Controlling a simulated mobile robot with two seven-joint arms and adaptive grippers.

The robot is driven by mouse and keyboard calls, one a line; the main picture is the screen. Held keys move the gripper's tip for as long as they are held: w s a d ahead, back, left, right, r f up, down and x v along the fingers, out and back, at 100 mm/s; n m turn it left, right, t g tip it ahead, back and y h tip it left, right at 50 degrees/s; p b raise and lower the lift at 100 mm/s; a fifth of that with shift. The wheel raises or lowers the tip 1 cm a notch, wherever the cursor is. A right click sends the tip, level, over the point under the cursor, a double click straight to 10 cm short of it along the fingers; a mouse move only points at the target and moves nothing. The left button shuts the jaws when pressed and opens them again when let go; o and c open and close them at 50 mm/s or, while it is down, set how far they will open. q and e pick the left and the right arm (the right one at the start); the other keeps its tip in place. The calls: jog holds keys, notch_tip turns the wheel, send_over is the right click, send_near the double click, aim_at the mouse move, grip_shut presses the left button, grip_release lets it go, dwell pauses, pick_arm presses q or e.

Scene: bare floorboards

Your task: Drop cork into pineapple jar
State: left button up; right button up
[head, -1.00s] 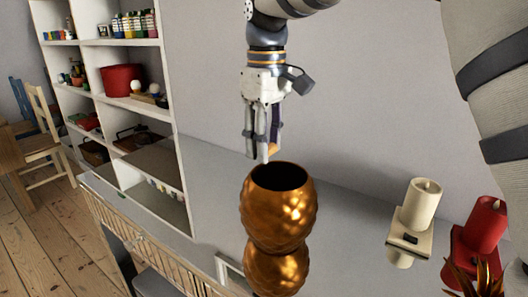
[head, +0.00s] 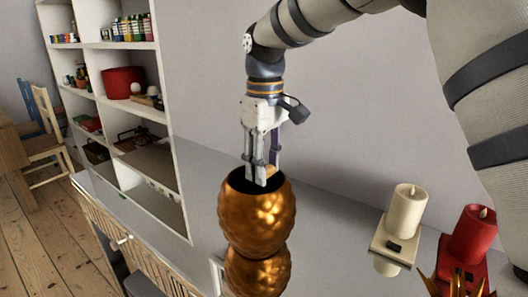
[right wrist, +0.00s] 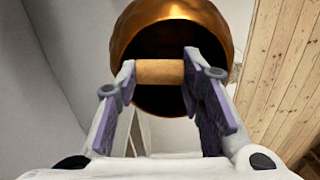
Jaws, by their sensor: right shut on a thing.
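The pineapple jar (head: 257,216) is a bronze, bumpy round pot with a dark open top, standing on a grey reflective surface. My right gripper (head: 264,182) points down at the jar's mouth, its fingertips at the opening. In the right wrist view the right gripper (right wrist: 160,74) is shut on the cork (right wrist: 160,72), a tan cylinder held crosswise between the fingertips. The jar's dark opening (right wrist: 165,100) lies behind the cork in that view. In the head view only a small tan bit of the cork (head: 270,170) shows between the fingers. My left gripper is not in view.
A cream candle (head: 406,212) on a holder and a red candle (head: 473,233) stand right of the jar. A gold spiky leaf top (head: 455,285) is at the bottom right. White shelves (head: 125,100) stand on the left. The surface between jar and candles is clear.

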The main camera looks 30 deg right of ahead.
jog(key=o, duration=0.8)
notch_tip(320, 180, up, 12)
jog(key=shift+r, duration=0.1)
